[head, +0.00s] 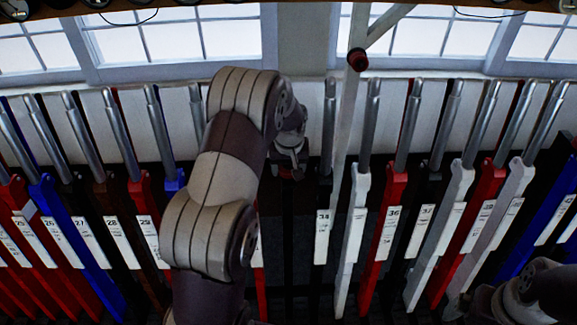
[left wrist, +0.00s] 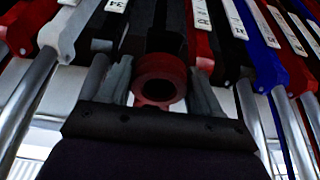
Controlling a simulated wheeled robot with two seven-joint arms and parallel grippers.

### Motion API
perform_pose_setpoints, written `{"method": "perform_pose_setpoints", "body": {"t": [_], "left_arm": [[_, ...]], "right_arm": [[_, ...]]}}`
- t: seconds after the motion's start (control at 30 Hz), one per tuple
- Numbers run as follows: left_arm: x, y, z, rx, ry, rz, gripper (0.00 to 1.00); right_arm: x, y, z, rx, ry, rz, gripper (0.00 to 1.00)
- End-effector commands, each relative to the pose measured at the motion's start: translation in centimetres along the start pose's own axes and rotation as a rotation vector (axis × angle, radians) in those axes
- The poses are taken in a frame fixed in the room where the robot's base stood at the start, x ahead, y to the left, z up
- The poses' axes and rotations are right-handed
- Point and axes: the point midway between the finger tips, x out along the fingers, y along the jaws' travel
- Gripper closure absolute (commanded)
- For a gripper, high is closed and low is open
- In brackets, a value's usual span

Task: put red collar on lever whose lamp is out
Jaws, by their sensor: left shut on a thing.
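My left gripper (head: 290,165) is above the lever row, right of centre-left in the head view. In the left wrist view, the left gripper (left wrist: 160,92) is shut on the red collar (left wrist: 145,68), a thick ring whose open bore faces the camera. A dark lever (left wrist: 165,38) lies behind the collar there; I cannot tell whether the collar is around a handle. In the head view the arm and gripper mostly hide the collar and the levers below. The black lever 34 (head: 322,230) stands just right of the gripper. No lamp can be clearly read as lit or out.
Levers in red, blue, black and white stand close together on both sides, with steel handles upright, such as the red lever 36 (head: 385,235). A pale post with a dark red round piece (head: 358,60) rises right of the gripper. Windows (head: 230,38) are behind.

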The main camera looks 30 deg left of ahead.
Motion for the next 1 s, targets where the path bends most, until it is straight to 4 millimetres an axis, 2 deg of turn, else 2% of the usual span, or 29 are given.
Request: {"method": "perform_pose_setpoints", "body": {"t": [0.5, 0.77, 0.8, 0.87, 0.9, 1.0], "left_arm": [[1.6, 0.0, 0.3, 0.0, 0.0, 0.0, 0.63], [1.6, 0.0, 0.3, 0.0, 0.0, 0.0, 0.63], [1.6, 0.0, 0.3, 0.0, 0.0, 0.0, 0.33], [1.6, 0.0, 0.3, 0.0, 0.0, 0.0, 0.13], [1.6, 0.0, 0.3, 0.0, 0.0, 0.0, 0.06], [1.6, 0.0, 0.3, 0.0, 0.0, 0.0, 0.06]], "right_arm": [[1.1, 0.0, 0.1, 0.0, 0.0, 0.0, 0.02], [1.1, 0.0, 0.1, 0.0, 0.0, 0.0, 0.02], [1.1, 0.0, 0.1, 0.0, 0.0, 0.0, 0.02], [1.1, 0.0, 0.1, 0.0, 0.0, 0.0, 0.02], [1.1, 0.0, 0.1, 0.0, 0.0, 0.0, 0.02], [1.1, 0.0, 0.1, 0.0, 0.0, 0.0, 0.02]]}}
